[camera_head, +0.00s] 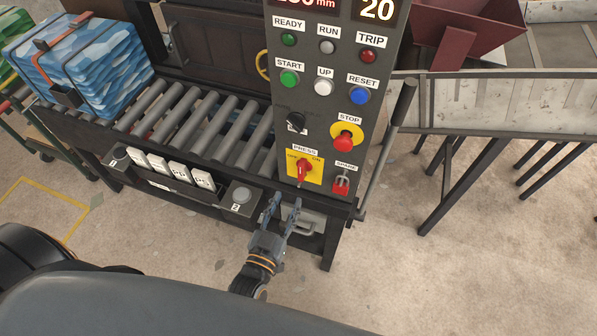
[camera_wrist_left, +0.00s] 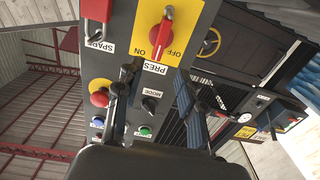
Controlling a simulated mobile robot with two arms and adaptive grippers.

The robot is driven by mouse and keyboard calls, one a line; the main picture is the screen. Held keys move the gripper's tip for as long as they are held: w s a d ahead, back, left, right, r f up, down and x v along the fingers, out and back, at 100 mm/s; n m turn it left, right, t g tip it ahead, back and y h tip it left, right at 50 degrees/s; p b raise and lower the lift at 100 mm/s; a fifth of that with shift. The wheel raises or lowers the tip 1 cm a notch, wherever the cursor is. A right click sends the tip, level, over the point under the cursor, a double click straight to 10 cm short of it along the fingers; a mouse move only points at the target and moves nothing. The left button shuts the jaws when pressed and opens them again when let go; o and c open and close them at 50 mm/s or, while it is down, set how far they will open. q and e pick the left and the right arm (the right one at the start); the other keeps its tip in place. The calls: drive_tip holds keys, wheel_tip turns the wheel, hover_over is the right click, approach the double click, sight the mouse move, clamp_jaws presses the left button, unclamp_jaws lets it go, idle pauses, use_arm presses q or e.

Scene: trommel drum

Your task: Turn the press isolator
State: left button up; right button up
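The press isolator (camera_head: 303,170) is a red handle on a yellow plate marked OFF and ON, low on the dark control panel under a PRESS label. Its handle stands roughly upright on the plate. In the left wrist view, the isolator (camera_wrist_left: 162,35) is near the top, beyond the fingertips. My left gripper (camera_head: 286,199) is just below the panel's lower edge and below the isolator, apart from it. Its two fingers are spread with nothing between them; they also show in the left wrist view (camera_wrist_left: 156,78). My right gripper is in neither view.
A red stop button (camera_head: 346,136) on yellow and a black MODE knob (camera_head: 295,122) sit above. A roller conveyor (camera_head: 195,120) is left; a sloping bar (camera_head: 388,145) stands right.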

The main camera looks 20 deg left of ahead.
sight(300, 172)
use_arm(q)
drive_tip(key=w+p, duration=0.1)
drive_tip(key=w, duration=0.7)
drive_tip(key=shift+w+d, duration=0.1)
drive_tip(key=shift+d, duration=0.1)
drive_tip(key=shift+w, duration=0.65)
clamp_jaws()
